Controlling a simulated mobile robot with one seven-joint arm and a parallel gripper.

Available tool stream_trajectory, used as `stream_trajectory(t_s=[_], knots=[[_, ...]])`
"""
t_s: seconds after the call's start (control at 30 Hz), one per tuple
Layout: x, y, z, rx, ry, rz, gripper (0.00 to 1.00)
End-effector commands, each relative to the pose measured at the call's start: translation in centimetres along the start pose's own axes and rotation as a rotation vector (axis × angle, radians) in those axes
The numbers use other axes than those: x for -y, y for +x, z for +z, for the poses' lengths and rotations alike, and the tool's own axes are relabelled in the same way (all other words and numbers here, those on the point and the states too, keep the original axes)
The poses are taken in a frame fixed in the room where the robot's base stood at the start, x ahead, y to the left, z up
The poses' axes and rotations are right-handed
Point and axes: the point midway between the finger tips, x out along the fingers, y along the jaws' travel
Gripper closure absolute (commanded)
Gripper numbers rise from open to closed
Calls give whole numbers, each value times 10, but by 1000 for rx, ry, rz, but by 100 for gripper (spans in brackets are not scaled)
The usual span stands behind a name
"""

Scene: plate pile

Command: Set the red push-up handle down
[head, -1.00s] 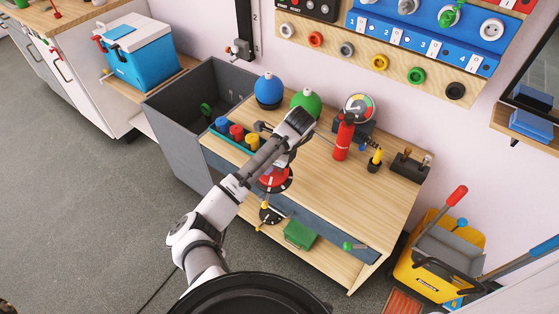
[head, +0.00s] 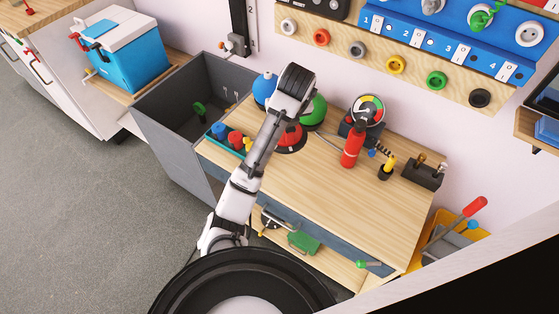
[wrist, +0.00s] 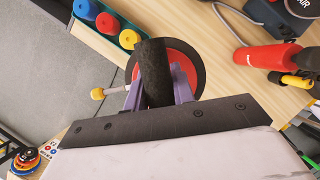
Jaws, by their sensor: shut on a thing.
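The red push-up handle (wrist: 194,72) has a black foam grip and a round red base with a black rim. In the wrist view my gripper (wrist: 158,92) is shut on the black grip, with its purple fingers on either side. In the head view the red base (head: 291,139) shows beside my gripper, over the back left part of the wooden workbench top (head: 330,200). The arm hides part of it. I cannot tell whether the base touches the bench top.
A tray of blue, red and yellow pieces (head: 234,141) lies left of the handle. A red extinguisher-like bottle (head: 352,147) and a gauge (head: 368,111) stand right. The bench's front right is clear.

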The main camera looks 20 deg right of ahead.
Motion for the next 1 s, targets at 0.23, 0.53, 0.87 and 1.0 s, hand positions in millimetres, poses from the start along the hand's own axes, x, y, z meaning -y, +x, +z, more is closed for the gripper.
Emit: stream_trajectory(t_s=[0.23, 0.53, 0.87, 1.0], knots=[[2, 9, -5, 0, 30, -15, 100], [2, 59, -26, 0, 30, -15, 100], [1, 111, -49, -5, 27, -13, 100], [1, 132, -57, -2, 28, -12, 100]])
